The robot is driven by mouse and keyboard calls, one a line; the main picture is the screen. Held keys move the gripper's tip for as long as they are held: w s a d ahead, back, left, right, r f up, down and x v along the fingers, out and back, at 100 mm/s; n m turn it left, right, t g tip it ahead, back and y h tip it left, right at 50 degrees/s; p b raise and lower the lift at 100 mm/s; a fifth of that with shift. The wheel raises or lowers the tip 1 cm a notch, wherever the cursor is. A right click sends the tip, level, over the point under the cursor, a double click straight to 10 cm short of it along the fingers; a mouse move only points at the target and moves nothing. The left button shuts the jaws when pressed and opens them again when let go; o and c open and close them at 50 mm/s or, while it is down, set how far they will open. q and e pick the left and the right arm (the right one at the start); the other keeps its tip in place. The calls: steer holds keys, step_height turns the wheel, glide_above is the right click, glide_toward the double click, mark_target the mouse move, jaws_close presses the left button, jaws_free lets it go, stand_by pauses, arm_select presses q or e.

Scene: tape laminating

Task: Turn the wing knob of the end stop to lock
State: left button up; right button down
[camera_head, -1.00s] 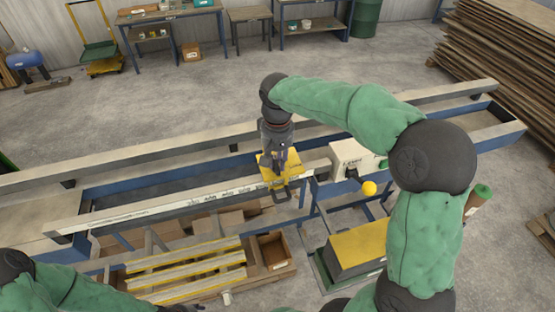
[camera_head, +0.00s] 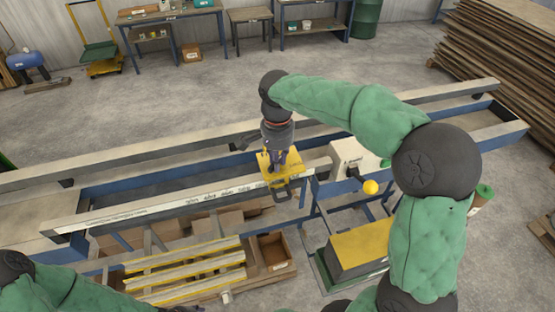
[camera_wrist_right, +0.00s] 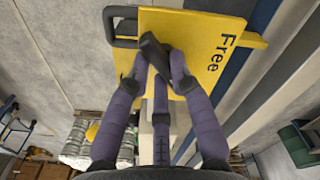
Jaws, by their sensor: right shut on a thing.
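In the right wrist view the yellow plate (camera_wrist_right: 195,23) carries the word "Free". The dark wing knob (camera_wrist_right: 152,52) stands out from the plate, partly covered by my fingers. My right gripper (camera_wrist_right: 158,68) has its purple fingers closed around the knob. In the head view my right gripper (camera_head: 278,162) comes down onto the plate from above. The fingers of my left gripper are not shown; only my left arm shows at the lower left.
A white box (camera_head: 352,158) with a yellow ball knob (camera_head: 370,187) stands right of the end stop. Blue beams (camera_head: 150,190) run behind the rail. Below are a pallet with yellow-edged slats (camera_head: 185,270) and an open wooden box (camera_head: 275,250).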

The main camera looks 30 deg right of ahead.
steer(key=m, duration=0.3)
steer(key=shift+m, duration=0.3)
steer(key=shift+a+m+b, duration=0.1)
steer(key=shift+m+b, duration=0.25)
steer(key=shift+m, duration=1.55)
steer(key=c, duration=1.1)
jaws_free()
step_height(320, 180, up, 12)
